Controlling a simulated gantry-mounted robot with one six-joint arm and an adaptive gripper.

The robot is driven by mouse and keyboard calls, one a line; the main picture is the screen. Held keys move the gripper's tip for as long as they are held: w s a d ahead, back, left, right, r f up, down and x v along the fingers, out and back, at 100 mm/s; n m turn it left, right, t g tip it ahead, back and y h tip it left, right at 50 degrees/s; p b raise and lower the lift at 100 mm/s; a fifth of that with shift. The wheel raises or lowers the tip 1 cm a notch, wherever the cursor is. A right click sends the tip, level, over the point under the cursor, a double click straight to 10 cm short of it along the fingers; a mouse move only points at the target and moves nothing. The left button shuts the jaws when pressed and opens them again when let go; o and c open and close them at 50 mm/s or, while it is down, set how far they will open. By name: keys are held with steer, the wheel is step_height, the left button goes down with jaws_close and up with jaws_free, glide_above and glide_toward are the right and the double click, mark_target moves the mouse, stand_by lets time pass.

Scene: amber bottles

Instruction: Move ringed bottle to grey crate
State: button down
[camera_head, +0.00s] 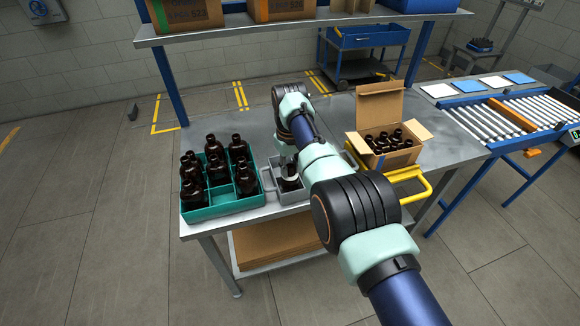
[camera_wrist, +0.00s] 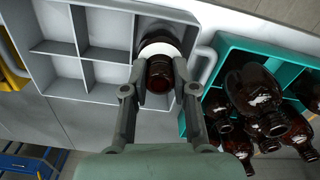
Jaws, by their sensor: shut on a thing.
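The ringed bottle (camera_wrist: 159,72) is dark amber with a white band around it. My gripper (camera_wrist: 158,88) is shut on its neck in the wrist view. The bottle is at the end compartment of the grey crate (camera_wrist: 92,96), on the side nearest the teal crate. Its lower part is hidden, so I cannot tell whether it touches the crate floor. The other grey compartments in the wrist view are empty. In the head view, my arm covers much of the grey crate (camera_head: 273,194), and the bottle shows only as a dark patch below my gripper.
The teal crate (camera_head: 222,209) with several amber bottles stands close left of the grey crate. An open cardboard box (camera_head: 386,157) holding bottles and a yellow-handled item (camera_head: 412,183) are to the right. A shelf (camera_head: 300,25) spans the table's back. Bare table lies behind the crates.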

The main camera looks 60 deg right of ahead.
steer(key=shift+f+b, duration=0.95)
steer(key=shift+f, duration=0.15)
steer(key=c, duration=0.8)
jaws_free()
step_height(320, 180, up, 8)
steer(key=shift+f, duration=0.2)
